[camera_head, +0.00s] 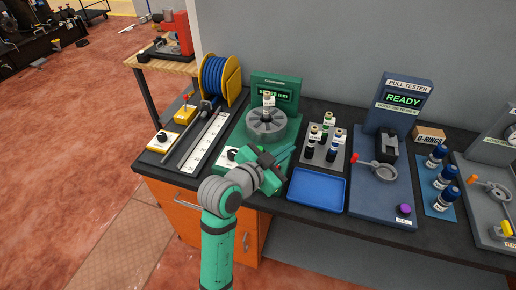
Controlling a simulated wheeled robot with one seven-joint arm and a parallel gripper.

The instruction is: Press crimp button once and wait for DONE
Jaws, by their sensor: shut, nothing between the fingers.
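The green crimp machine (287,88) stands on the bench with a lit display (274,92), whose text is too small to read surely. My gripper (284,156) is shut and empty, low over the machine's front right. I cannot tell whether it touches anything.
A blue tray (317,204) and a grey rack with small bottles (329,166) lie to the right. Beyond is a blue pull tester (400,104) reading READY. A blue cable spool (215,77) and white ruler strip (207,144) are to the left.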

